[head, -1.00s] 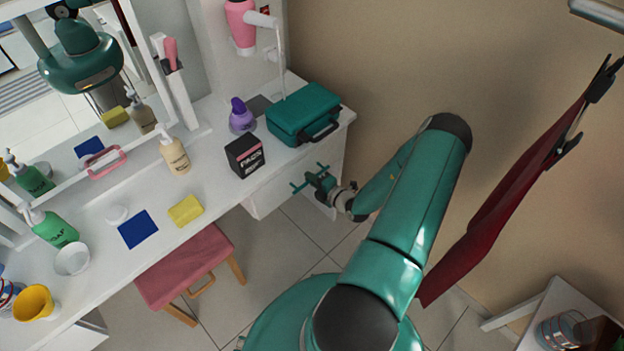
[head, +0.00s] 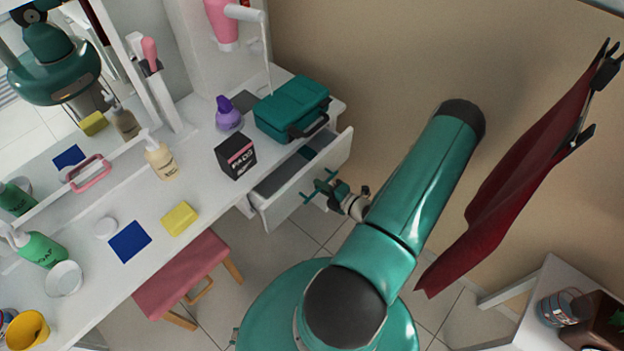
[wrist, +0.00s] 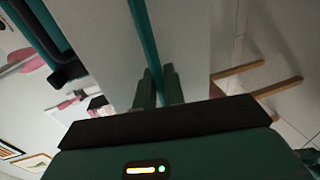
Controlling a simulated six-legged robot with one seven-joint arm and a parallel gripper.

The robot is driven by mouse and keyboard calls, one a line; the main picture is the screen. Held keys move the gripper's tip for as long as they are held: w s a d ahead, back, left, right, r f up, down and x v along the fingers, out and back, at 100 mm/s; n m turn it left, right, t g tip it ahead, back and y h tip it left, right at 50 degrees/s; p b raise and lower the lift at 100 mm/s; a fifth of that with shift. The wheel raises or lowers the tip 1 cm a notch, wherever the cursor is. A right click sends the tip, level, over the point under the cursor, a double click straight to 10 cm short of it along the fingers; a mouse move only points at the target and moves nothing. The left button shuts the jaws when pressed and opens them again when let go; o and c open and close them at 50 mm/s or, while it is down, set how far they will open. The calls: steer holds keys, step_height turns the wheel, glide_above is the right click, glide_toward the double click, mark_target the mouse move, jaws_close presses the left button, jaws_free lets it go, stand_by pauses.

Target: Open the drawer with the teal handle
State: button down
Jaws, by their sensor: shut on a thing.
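The white drawer (head: 287,207) under the right end of the vanity top stands partly open, its dark interior showing behind the front panel. Its teal handle (head: 307,198) is a thin bar on the front panel. My gripper (head: 327,187) is at the handle and shut on it. In the wrist view, the teal handle (wrist: 146,35) runs down between the two fingers of my gripper (wrist: 160,90), against the pale drawer front (wrist: 190,40). The fingers hide part of the handle.
The vanity top (head: 195,235) holds a teal case (head: 290,105), a black box (head: 236,156) and several bottles. A pink stool (head: 180,280) stands left of the drawer. A red cloth (head: 500,200) hangs at the right. Clear tiled floor lies below the drawer.

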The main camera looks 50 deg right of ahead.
steer(key=s, duration=1.2)
steer(key=shift+s+d, duration=0.15)
steer(key=shift+d, duration=0.1)
steer(key=c, duration=1.6)
jaws_free()
steer(key=shift+c, duration=0.2)
